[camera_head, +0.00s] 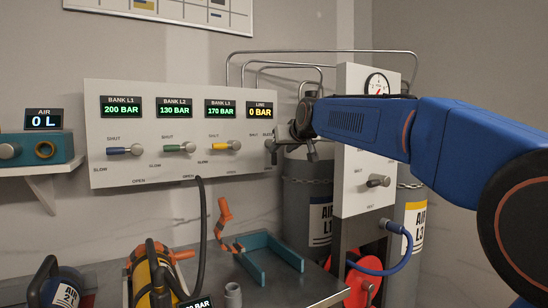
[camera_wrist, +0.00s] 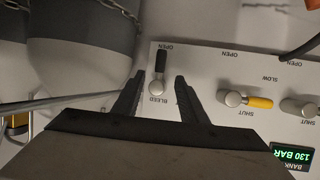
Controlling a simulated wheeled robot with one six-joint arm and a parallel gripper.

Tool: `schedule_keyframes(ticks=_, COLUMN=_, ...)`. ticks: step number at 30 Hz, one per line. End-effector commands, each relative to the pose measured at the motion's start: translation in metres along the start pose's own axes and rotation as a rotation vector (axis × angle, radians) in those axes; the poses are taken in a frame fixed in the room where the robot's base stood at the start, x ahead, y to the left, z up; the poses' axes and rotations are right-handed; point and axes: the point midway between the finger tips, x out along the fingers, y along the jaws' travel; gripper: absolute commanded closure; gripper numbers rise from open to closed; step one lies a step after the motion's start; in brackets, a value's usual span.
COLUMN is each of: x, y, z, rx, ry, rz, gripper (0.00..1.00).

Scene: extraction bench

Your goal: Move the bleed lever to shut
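The bleed lever (camera_wrist: 161,62) has a black handle and a round metal hub. In the wrist view its handle points up toward an OPEN mark, away from the BLEED label. My gripper (camera_wrist: 160,78) is open and empty. Its two dark fingers stand apart on either side of the lever's hub end; whether they touch it cannot be told. In the head view my gripper (camera_head: 297,148) is at the right end of the white panel (camera_head: 200,92), by the BLEED label, and partly hides the lever area.
A yellow lever (camera_wrist: 258,103) sits beside the bleed lever, with green (camera_head: 176,148) and blue (camera_head: 120,151) levers further left. The LINE display (camera_head: 260,109) reads 0 BAR. A white post panel (camera_head: 362,200) and a grey cylinder (camera_head: 300,215) stand close by on the right.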

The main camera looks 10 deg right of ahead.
Motion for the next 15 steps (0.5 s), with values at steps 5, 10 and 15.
schedule_keyframes(ticks=5, x=0.034, y=0.0, z=0.001, rx=0.0, ry=-0.003, rz=0.0, gripper=0.61)
schedule_keyframes(ticks=10, x=0.062, y=0.0, z=0.001, rx=0.0, ry=-0.003, rz=0.0, gripper=0.61)
schedule_keyframes(ticks=15, x=0.082, y=0.0, z=0.0, rx=0.0, ry=-0.001, rz=0.0, gripper=0.61)
